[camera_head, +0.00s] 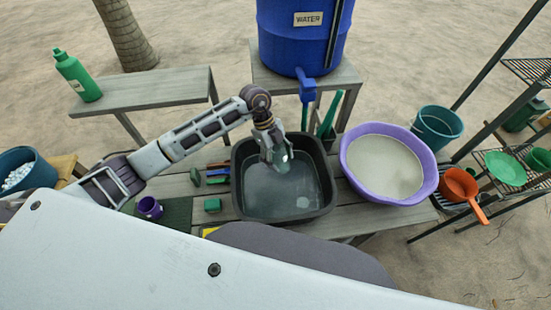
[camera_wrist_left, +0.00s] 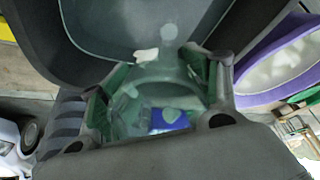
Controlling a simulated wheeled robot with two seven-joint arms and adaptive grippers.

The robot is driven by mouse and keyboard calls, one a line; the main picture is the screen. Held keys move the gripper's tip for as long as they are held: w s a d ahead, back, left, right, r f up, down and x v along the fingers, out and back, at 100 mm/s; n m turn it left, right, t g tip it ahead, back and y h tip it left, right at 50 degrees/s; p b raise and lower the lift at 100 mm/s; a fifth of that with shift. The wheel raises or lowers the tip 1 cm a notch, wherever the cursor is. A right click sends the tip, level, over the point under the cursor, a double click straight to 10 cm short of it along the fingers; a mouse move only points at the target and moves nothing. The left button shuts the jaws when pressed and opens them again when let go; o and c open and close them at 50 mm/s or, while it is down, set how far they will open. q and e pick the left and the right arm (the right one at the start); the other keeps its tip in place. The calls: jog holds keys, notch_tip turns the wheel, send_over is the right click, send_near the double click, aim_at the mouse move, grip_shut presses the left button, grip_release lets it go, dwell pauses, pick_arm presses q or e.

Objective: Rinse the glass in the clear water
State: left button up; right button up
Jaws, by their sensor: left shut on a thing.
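My left gripper (camera_head: 278,155) reaches in from the left and is over the dark grey basin (camera_head: 240,207), pointing down. It is shut on a clear, green-tinted glass (camera_head: 284,163), which also shows between the fingers in the left wrist view (camera_wrist_left: 165,85). The basin holds clear greyish water (camera_head: 285,193). The glass is over or at the water near the basin's back; I cannot tell whether it touches the water. A pale patch (camera_head: 303,202) shows in the water. My right gripper is not in view.
A purple tub (camera_head: 430,185) with cloudy liquid stands right of the basin. A blue water barrel (camera_head: 300,45) with a tap (camera_head: 307,88) is behind. A purple cup (camera_head: 149,207) and a green sponge (camera_head: 212,205) lie left. An orange pan (camera_head: 460,185) is far right.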

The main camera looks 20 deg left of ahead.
pick_arm(q)
jog(key=n, duration=0.1)
jog(key=n+t, duration=0.1)
jog(key=n, duration=0.1)
jog(key=shift+w+d+r+h, duration=0.2)
jog(key=shift+w+d+h, duration=0.05)
jog(key=shift+d+h, duration=0.15)
jog(key=shift+n+t+h, duration=0.4)
jog(key=shift+n+t, duration=0.2)
jog(key=shift+n, duration=0.5)
jog(key=shift+w, duration=0.1)
jog(key=shift+f, duration=0.1)
